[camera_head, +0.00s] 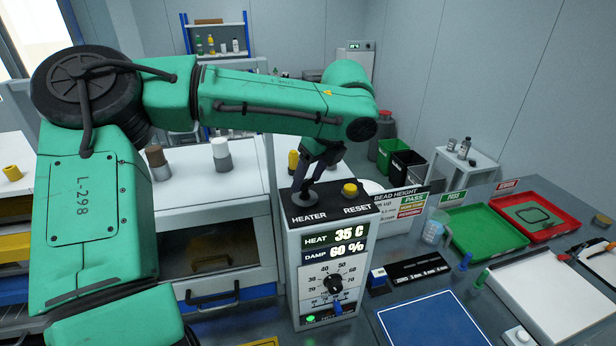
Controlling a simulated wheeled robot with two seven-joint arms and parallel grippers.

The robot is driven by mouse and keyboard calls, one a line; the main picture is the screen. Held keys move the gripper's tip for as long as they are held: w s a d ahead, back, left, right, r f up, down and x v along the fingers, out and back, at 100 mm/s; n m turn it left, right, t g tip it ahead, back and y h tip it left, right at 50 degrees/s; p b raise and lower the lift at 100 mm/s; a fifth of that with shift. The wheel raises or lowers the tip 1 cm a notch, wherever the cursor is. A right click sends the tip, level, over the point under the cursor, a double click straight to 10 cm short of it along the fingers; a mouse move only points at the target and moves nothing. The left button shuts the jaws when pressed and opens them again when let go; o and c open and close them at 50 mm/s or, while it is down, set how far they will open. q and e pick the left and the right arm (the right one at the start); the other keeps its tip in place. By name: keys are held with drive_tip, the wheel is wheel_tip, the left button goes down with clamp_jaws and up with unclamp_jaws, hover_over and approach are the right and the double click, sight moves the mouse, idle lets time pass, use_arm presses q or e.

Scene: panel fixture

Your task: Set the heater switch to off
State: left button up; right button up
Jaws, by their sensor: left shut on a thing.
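The heater switch (306,197) stands on the top of a grey control box (306,278), above the printed word HEATER. My left gripper (312,178) reaches down from above with its dark fingers shut on the switch lever. The fingers hide most of the lever, so I cannot tell which way it is set. The box's display (334,244) reads HEAT 35 C and DAMP 60 %. A green light (311,318) is lit low on the box front. My right gripper is not in view.
A yellow RESET button (349,189) sits right beside the switch. A dial (333,284) and a blue lever (337,307) are on the box front. A green tray (487,231), a red tray (535,213) and a blue mat (432,322) lie to the right.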

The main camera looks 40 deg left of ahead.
use_arm(q)
drive_tip(key=n, duration=0.2)
drive_tip(key=n+g, duration=0.1)
drive_tip(key=n, duration=0.1)
drive_tip(key=n+g, duration=0.1)
drive_tip(key=n, duration=0.1)
drive_tip(key=shift+w+a, duration=0.1)
drive_tip(key=shift+w, duration=0.2)
drive_tip(key=n+g+h, duration=0.1)
drive_tip(key=n, duration=0.2)
drive_tip(key=n+g+h, duration=0.1)
drive_tip(key=n, duration=0.2)
drive_tip(key=shift+w+a+f, duration=0.1)
drive_tip(key=shift+w+a, duration=0.05)
drive_tip(key=shift+w, duration=0.05)
drive_tip(key=o, duration=1.1)
drive_tip(key=shift+o, duration=1.4)
drive_tip(key=shift+s+a, duration=0.1)
drive_tip(key=shift+a, duration=0.05)
